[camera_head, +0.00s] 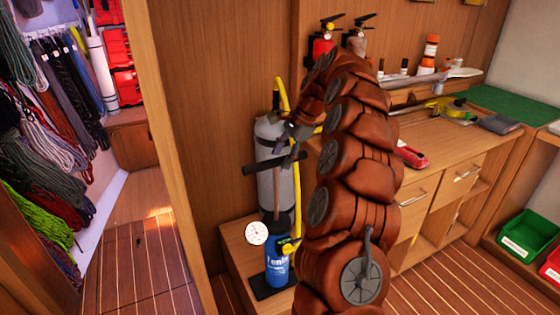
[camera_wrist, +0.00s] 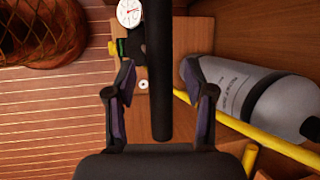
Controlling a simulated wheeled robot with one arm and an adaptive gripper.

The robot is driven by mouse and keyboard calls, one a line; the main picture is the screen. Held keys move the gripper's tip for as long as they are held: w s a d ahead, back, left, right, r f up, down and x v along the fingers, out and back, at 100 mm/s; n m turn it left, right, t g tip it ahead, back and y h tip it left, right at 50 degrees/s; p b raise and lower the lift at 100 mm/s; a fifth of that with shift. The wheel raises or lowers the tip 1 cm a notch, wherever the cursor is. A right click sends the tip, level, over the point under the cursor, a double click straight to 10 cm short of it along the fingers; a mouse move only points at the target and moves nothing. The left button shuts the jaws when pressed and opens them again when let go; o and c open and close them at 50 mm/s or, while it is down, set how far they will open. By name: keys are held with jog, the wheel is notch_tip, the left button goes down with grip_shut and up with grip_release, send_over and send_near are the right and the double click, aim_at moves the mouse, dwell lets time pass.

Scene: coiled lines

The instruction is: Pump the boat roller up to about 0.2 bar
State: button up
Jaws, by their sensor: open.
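A hand pump with a blue body (camera_head: 277,265) stands upright on a wooden step. A yellow hose (camera_head: 297,200) runs upward from the pump. My gripper (camera_head: 290,138) is open above the handle. In the wrist view the bar appears between its fingers (camera_wrist: 163,92), without visible grip. I cannot identify the boat roller.
A grey cylinder (camera_head: 268,140) stands just behind the pump. A workbench (camera_head: 440,150) with tools and a red-handled item (camera_head: 412,156) is at right. Coiled lines (camera_head: 40,160) hang at left. A brown netted thing (camera_wrist: 35,30) is unclear.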

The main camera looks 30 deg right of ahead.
jog(key=shift+v, duration=2.5)
jog(key=shift+a, duration=0.15)
